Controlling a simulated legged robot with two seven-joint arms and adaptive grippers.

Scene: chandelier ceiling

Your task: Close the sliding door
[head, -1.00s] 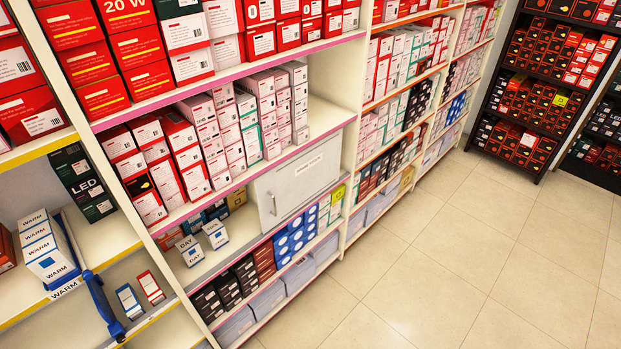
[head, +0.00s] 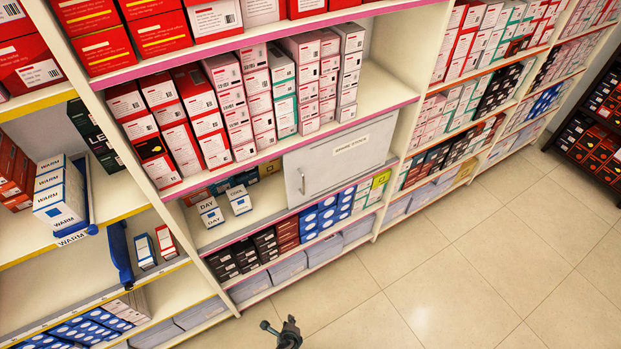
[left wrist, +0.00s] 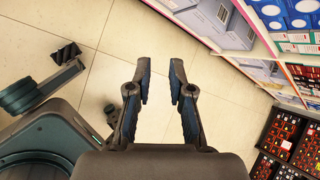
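The sliding door (head: 345,158) is a light grey panel with a white label and an upright bar handle (head: 301,181) near its left edge. It covers the right part of a shelf bay; the left part is open, with small DAY and COOL boxes (head: 224,208) showing. My left gripper (head: 285,334) is partly in view at the bottom edge of the head view, well below the door and apart from it. In the left wrist view its two fingers (left wrist: 160,82) stand apart with only floor between them. My right gripper is not seen clearly in either view.
Shelves packed with boxes run left and right of the bay. Blue and white boxes (head: 325,213) stand on the shelf beneath the door. A black rack (head: 595,125) stands at the far right. The tiled floor (head: 450,265) before the shelves is clear.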

